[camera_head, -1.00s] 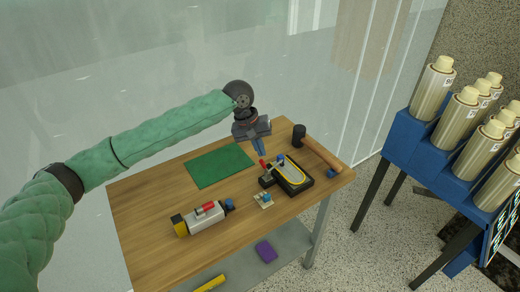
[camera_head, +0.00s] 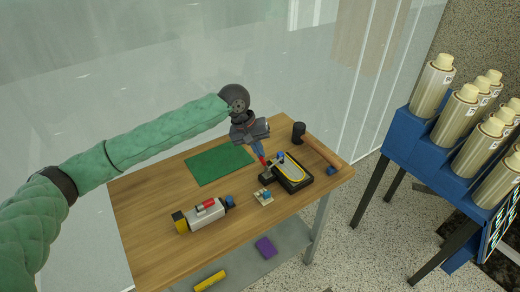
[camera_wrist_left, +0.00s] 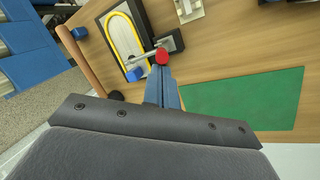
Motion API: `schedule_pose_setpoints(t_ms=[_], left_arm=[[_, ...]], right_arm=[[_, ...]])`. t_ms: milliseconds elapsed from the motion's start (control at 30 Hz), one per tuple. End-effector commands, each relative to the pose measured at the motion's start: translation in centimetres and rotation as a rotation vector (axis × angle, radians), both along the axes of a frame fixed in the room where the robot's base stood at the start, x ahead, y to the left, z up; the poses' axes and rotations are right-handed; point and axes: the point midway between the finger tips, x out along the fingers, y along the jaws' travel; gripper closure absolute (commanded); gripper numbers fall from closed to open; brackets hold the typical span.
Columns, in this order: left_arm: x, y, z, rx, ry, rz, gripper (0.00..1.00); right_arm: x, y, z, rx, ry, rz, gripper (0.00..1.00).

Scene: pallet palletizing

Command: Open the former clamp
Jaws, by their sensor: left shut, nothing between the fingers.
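The former (camera_head: 294,183) is a dark board with a yellow loop on a pale face, near the right end of the table. Its clamp has a metal lever with a red knob (camera_wrist_left: 162,56), which also shows in the head view (camera_head: 264,162). My left gripper (camera_head: 261,153) is shut and empty, with its blue fingers right at the red knob. In the left wrist view the fingertips (camera_wrist_left: 162,76) overlap the knob's lower side; whether they touch it I cannot tell. My right gripper is out of view.
A green mat (camera_head: 220,164) lies left of the gripper. A wooden-handled mallet (camera_head: 322,151) lies along the right edge. The table's front left is clear.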

Motion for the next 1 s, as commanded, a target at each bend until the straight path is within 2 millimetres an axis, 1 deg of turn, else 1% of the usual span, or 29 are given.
schedule_pose_setpoints(t_ms=[133,567,1000], left_arm=[[-0.1,0.1,-0.1,-0.014,-0.008,0.000,1.00],[-0.4,0.5,-0.2,-0.068,-0.048,-0.001,1.00],[-0.9,1.0,-0.5,-0.143,-0.102,0.000,1.00]], right_arm=[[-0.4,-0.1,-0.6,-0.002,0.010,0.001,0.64],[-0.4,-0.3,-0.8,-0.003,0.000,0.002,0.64],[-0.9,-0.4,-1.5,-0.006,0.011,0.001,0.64]])
